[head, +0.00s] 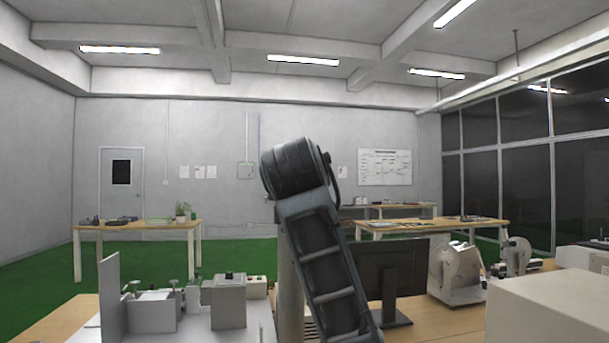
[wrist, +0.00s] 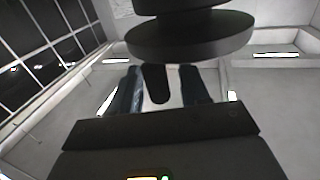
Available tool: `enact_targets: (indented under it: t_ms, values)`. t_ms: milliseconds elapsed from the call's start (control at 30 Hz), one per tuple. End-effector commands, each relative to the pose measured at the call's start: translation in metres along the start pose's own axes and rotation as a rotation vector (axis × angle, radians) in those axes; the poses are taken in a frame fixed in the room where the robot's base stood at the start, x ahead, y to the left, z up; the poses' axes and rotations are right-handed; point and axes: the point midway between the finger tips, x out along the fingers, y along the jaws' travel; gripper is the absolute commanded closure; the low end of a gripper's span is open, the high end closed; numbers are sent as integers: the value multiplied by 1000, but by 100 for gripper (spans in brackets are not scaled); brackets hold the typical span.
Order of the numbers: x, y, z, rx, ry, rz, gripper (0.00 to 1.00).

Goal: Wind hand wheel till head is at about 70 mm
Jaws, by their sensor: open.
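In the wrist view, a dark round disc (wrist: 190,38), which looks like the hand wheel, is seen nearly edge-on at the top. A short dark peg (wrist: 156,84), apparently its handle, sticks out from it between the two fingers. My gripper (wrist: 161,82) is open, with one dark bluish finger on each side of the peg and light gaps showing between. I cannot tell how deep the peg sits. In the head view my own arm rises through the middle and hides my gripper, the wheel and the machine's head. No millimetre reading is legible in either view.
Grey fixtures (head: 229,303) stand on the bench left of my arm, beside an upright plate (head: 109,300). A dark monitor (head: 391,272) and a pale grey machine (head: 456,268) stand right. A large beige box (head: 550,306) fills the right front. Tables with objects stand farther back.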

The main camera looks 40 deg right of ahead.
Motion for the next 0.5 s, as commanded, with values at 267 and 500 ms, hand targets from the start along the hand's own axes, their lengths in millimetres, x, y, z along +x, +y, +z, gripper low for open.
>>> enact_targets:
  t_ms: [267,500]
  values:
    - [-37,-2,1,3,2,-4,55]
    - [-69,-1,1,0,0,-3,55]
